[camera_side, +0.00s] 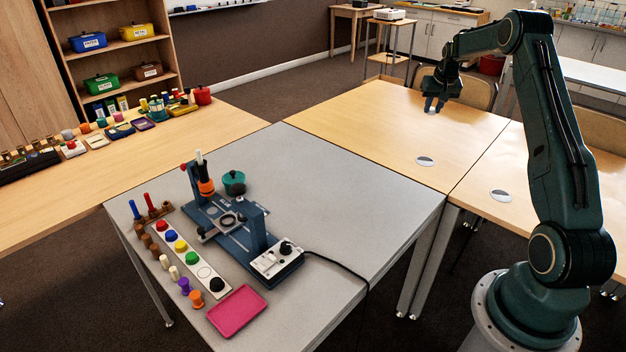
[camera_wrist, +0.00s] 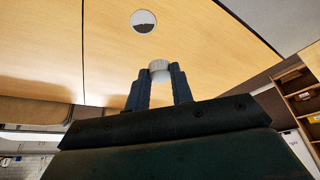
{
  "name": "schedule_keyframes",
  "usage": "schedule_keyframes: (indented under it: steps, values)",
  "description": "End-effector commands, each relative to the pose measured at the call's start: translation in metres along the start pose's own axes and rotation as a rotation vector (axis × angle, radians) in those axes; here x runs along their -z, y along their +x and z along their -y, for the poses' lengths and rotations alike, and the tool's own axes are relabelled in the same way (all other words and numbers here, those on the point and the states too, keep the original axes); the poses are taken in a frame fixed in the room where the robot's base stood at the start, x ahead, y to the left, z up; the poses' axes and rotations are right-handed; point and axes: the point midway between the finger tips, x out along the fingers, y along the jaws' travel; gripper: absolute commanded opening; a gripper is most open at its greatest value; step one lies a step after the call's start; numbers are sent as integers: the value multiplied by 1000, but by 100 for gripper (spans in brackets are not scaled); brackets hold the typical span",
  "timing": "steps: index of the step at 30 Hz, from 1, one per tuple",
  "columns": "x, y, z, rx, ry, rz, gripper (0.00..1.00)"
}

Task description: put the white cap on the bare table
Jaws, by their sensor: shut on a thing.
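My gripper (camera_side: 434,104) is at the upper right in the side view, low over the light wooden table (camera_side: 360,130). It is shut on the white cap (camera_wrist: 159,65), which shows between the fingertips (camera_wrist: 159,76) in the wrist view. In the side view only a small pale bit of the cap (camera_side: 431,111) shows below the fingers. I cannot tell whether the cap touches the wood. The wood around it is bare.
Round cable covers (camera_side: 425,161) (camera_side: 500,195) sit in the wooden tables. The grey table (camera_side: 340,190) holds a blue fixture (camera_side: 228,238), a white strip (camera_side: 217,290) of coloured caps with an empty ring, pegs and a pink tray (camera_side: 237,311). A chair (camera_side: 480,93) stands behind the wooden table.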

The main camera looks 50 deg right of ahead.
Motion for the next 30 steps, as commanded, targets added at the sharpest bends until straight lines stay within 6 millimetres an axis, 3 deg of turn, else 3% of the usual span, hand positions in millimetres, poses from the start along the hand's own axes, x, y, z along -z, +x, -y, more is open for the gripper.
schedule_keyframes:
  steps: [3,17,30]
  values:
    - [-6,15,0,0,0,2,2]
    - [-14,32,0,0,-2,2,2]
    - [-44,104,0,0,-2,4,2]
